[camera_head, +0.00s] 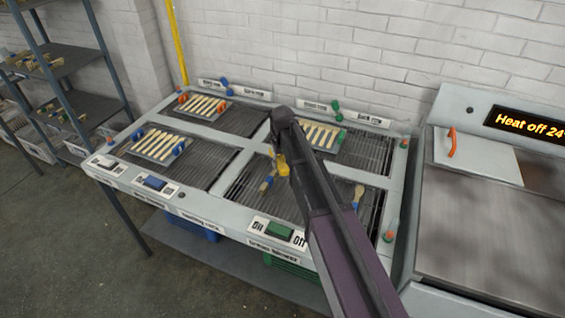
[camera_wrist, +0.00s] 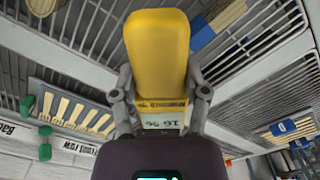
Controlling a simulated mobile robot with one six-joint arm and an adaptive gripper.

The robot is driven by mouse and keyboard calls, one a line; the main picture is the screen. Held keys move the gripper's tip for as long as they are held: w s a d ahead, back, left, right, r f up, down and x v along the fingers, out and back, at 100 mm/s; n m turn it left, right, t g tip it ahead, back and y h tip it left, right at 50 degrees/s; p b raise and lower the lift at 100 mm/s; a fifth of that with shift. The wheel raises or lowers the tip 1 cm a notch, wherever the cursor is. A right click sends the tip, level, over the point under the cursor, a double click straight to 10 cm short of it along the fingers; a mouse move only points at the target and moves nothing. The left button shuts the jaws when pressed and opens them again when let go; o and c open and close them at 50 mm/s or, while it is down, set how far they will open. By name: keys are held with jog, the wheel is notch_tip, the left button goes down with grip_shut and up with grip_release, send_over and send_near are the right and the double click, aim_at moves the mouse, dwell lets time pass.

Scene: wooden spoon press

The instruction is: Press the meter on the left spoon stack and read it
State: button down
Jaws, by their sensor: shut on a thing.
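My gripper (camera_head: 277,150) is shut on the yellow meter (camera_head: 282,166) and holds it over the near right grate. In the wrist view the meter (camera_wrist: 157,45) sits between my two fingers (camera_wrist: 160,100). A small pale panel on it seems to read "16 %", though the print is small. A blue-and-tan spoon stack (camera_head: 266,184) lies on the grate just left of the meter. It also shows in the wrist view (camera_wrist: 203,32), apart from the meter. A second such stack (camera_head: 359,194) lies farther right on that grate. I cannot see the meter touching either stack.
Racks of spoons lie at the back left (camera_head: 203,105), near left (camera_head: 158,144) and back right (camera_head: 320,136). A green switch (camera_head: 279,231) is on the front rail. A steel machine (camera_head: 490,220) with a "Heat off" display stands right. Shelves (camera_head: 62,75) stand left.

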jog(key=shift+r+p, duration=1.05)
jog(key=shift+r, duration=0.25)
dwell(0.6)
